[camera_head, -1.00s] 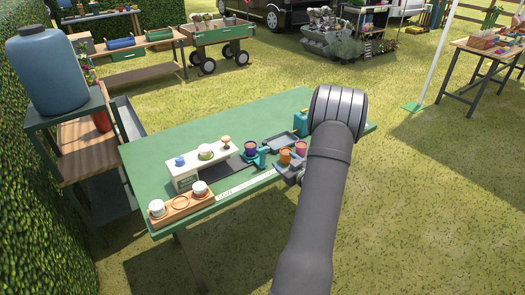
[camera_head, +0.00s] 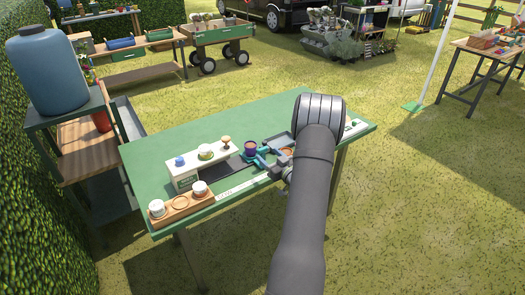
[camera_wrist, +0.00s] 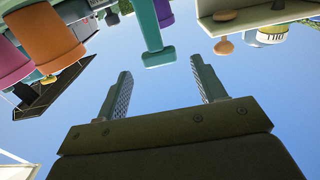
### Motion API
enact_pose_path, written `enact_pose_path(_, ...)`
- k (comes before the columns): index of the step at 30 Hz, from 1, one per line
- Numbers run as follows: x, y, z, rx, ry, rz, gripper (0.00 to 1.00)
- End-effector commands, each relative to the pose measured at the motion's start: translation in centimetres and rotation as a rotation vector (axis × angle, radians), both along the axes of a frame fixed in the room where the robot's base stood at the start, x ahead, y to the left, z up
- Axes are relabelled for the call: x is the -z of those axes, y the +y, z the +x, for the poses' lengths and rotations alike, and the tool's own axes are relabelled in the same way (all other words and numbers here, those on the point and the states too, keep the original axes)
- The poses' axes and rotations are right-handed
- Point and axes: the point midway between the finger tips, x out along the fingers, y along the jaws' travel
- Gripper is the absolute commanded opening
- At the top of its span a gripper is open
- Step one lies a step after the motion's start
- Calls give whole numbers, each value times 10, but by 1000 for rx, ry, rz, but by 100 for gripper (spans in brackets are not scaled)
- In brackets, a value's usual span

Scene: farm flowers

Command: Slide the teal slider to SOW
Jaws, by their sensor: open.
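The teal slider (camera_head: 257,160) stands at the right end of a dark track (camera_head: 229,168) on the green table, beside a purple pot (camera_head: 250,147). In the wrist view the teal slider (camera_wrist: 152,40) is a bar with a wider end, above and between my fingertips in the picture. My gripper (camera_head: 276,168) is open and low over the table, just right of the slider in the head view; the arm partly hides it. In the wrist view my gripper (camera_wrist: 160,70) has its two fingers apart with nothing between them. Any SOW lettering is too small to read.
A white box (camera_head: 186,180) with small items on top stands behind the track. A wooden tray (camera_head: 182,208) with white cups is at the front left. An orange pot (camera_head: 287,152) stands near the gripper; it also shows in the wrist view (camera_wrist: 45,38).

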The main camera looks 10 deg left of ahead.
Motion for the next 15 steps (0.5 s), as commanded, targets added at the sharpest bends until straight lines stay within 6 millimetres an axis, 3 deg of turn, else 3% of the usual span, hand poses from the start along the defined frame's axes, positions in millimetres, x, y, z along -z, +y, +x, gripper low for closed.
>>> enact_pose_path(6, 0, 27, 26, -2, -1, -1, 64)
enact_pose_path(15, 0, 37, 38, 1, 0, 0, 64)
